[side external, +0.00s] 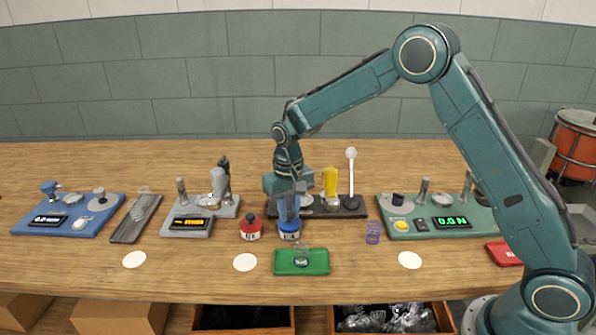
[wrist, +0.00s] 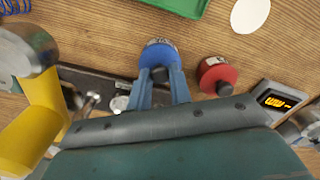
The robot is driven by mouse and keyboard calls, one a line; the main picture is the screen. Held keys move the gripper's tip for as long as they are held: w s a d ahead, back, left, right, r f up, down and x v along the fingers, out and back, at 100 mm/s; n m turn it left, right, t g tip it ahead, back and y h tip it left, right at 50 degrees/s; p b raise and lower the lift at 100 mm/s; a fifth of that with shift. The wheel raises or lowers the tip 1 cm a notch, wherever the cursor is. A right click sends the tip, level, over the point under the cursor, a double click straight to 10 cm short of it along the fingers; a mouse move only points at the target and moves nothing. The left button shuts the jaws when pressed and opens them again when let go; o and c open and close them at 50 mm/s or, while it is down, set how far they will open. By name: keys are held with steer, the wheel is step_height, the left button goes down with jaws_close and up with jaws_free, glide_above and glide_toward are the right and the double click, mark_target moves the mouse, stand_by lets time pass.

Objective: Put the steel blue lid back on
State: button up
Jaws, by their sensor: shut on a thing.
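The steel blue lid (side external: 289,227) is on or right at the top of a small pot with a white label (side external: 289,237), left of centre on the bench. In the wrist view the blue lid (wrist: 160,56) shows as a round blue shape with a dark knob and a pale label at its far edge. My gripper (side external: 289,214) points down over it, and its two blue fingers (wrist: 162,78) are shut on the knob. The fingers hide part of the lid. I cannot tell whether the lid is fully seated.
A red-lidded pot (side external: 251,228) stands close to the left. A green tray (side external: 285,265) with a small clear item lies in front. The dark stand (side external: 345,210) with a yellow part is behind. A purple spring (side external: 373,232) stands to the right. White discs (side external: 245,262) lie near the front.

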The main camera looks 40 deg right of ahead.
steer(key=shift+f, duration=0.25)
steer(key=o, duration=1.2)
steer(key=shift+c, duration=0.2)
steer(key=shift+r, duration=0.1)
steer(key=shift+r, duration=1.65)
steer(key=shift+r, duration=2.5)
